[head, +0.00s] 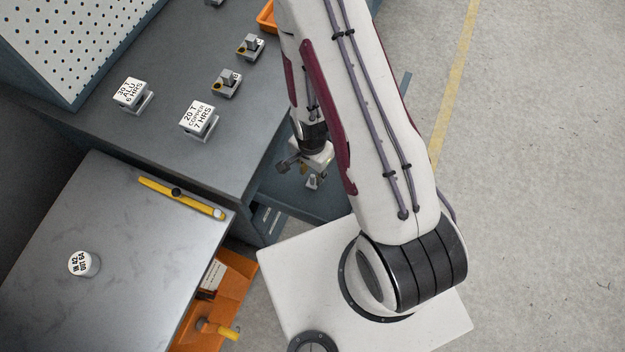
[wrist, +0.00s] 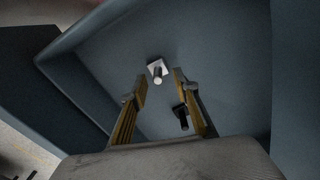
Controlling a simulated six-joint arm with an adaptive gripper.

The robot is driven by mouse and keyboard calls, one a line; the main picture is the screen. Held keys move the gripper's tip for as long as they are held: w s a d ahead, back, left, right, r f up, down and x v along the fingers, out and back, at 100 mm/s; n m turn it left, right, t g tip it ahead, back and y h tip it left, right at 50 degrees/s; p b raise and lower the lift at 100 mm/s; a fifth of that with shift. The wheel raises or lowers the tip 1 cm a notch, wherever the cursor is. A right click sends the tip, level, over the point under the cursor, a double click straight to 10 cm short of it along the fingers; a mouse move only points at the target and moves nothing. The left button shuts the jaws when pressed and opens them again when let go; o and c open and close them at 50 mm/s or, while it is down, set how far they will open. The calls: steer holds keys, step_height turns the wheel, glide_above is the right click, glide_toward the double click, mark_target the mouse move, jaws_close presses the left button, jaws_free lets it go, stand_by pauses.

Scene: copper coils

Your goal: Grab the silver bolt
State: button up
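The silver bolt (wrist: 157,72), with a pale square head and a short round shank, lies in a blue-grey tray (wrist: 225,50). In the wrist view it shows between and just beyond the fingertips of my gripper (wrist: 160,80). The yellowish fingers are apart, with nothing held between them. I cannot tell the height left between fingertips and bolt. A small dark cylinder (wrist: 183,118) shows by the right finger; I cannot tell what it is. In the head view my gripper (head: 311,165) is over the tray, with a small silver piece (head: 312,182) just below it.
The tray's raised walls surround the bolt. In the head view a grey bench (head: 165,155) to the left holds labelled blocks, including a white one (head: 198,118). A nearer table (head: 130,270) bears a yellow level (head: 180,196). An orange bin (head: 228,290) stands beside it.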

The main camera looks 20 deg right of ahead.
mark_target(313, 176)
steer(key=shift+s+f, duration=0.2)
steer(key=shift+f, duration=1.55)
steer(key=shift+c, duration=0.3)
jaws_close()
